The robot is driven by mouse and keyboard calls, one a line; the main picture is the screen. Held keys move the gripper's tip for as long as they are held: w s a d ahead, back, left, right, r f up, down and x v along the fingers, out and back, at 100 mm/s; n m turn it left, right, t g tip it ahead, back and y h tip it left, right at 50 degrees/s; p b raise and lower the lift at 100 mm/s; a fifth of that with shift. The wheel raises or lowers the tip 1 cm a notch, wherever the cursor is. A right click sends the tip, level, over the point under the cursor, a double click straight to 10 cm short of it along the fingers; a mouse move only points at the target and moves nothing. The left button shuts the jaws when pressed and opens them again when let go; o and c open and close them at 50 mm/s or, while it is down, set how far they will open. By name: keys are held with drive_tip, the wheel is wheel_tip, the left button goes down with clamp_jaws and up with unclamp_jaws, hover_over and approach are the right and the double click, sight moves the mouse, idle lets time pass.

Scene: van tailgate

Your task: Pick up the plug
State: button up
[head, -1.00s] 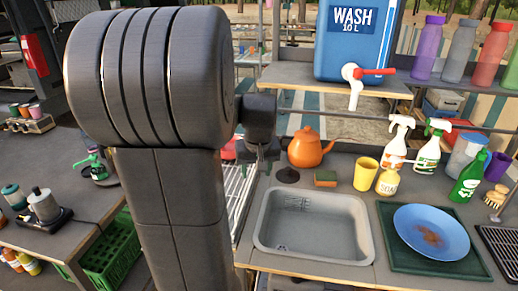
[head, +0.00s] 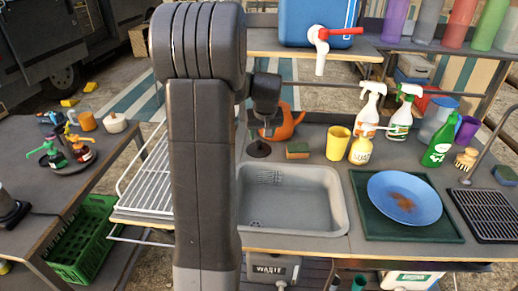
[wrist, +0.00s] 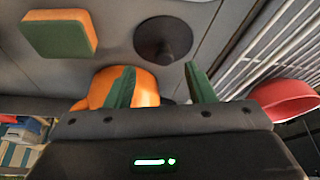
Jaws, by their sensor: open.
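The plug (head: 258,149) is a dark round disc with a raised knob, lying on the grey counter behind the sink's back left corner. In the wrist view the plug (wrist: 163,40) lies beyond the fingertips, roughly in line with the gap between them. My gripper (wrist: 158,67) is open, its two green-padded fingers apart with nothing held between them. In the head view my gripper (head: 268,126) hangs above and close to the plug, in front of the orange kettle (head: 287,122). My arm hides the counter to the left of the plug.
A green and orange sponge (head: 297,151) lies right of the plug. The sink (head: 295,201) is empty in front of it. A yellow cup (head: 338,144) and bottles stand further right. A white wire rack (head: 145,175) is to the left. A red bowl (wrist: 286,97) shows in the wrist view.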

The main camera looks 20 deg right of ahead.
sight(259, 142)
drive_tip(key=shift+w+x, duration=0.2)
drive_tip(key=shift+x, duration=1.05)
drive_tip(key=shift+w+x, duration=0.15)
drive_tip(key=shift+x, duration=1.15)
drive_tip(key=shift+a+r, duration=0.15)
drive_tip(key=c, duration=1.1)
drive_tip(key=shift+o, duration=0.2)
drive_tip(key=shift+r, duration=0.1)
